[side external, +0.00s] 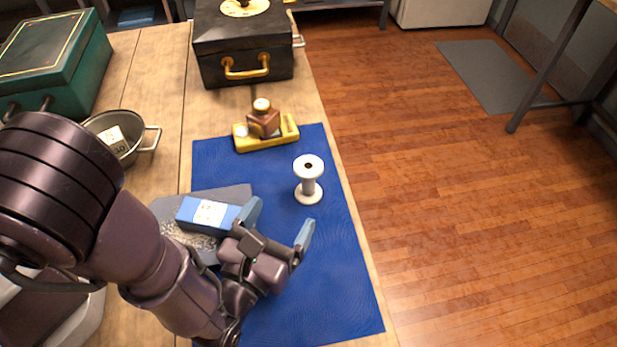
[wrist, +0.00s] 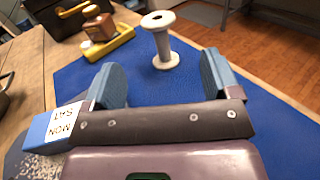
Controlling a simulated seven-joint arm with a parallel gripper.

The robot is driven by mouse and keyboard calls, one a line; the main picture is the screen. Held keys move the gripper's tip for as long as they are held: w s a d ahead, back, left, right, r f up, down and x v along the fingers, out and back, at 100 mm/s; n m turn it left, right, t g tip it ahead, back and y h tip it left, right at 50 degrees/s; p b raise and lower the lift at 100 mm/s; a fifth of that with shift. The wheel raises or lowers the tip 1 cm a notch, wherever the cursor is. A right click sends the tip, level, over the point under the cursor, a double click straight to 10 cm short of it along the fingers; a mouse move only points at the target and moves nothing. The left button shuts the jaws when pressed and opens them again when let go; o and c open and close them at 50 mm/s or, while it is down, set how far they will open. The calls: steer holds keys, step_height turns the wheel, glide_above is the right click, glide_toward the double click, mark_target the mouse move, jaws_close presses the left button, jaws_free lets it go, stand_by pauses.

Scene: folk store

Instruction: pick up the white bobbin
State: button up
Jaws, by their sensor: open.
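The white bobbin (side external: 309,179) stands upright on the blue mat (side external: 341,275), near the mat's right edge. In the wrist view the bobbin (wrist: 161,42) stands beyond my fingers, between them and slightly left of the right finger. My gripper (side external: 279,226) is open and empty above the mat, apart from the bobbin and on the near side of it. In the wrist view my gripper (wrist: 163,80) shows both blue-grey fingertips spread wide with mat visible between them.
A blue box (side external: 207,213) with a white label lies on a grey slab beside my left finger. A yellow stand (side external: 266,137) with a brown block sits behind the bobbin. A black case (side external: 243,45), a green case (side external: 52,60) and a metal pot (side external: 121,137) stand farther back.

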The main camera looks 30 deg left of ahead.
mark_target(302, 177)
steer(key=w, duration=0.3)
steer(key=w+a, duration=0.1)
steer(key=w, duration=0.3)
steer(key=w+a, duration=0.1)
steer(key=w, duration=0.3)
steer(key=shift+a+r, duration=0.1)
steer(key=shift+r, duration=0.1)
steer(key=c, duration=1)
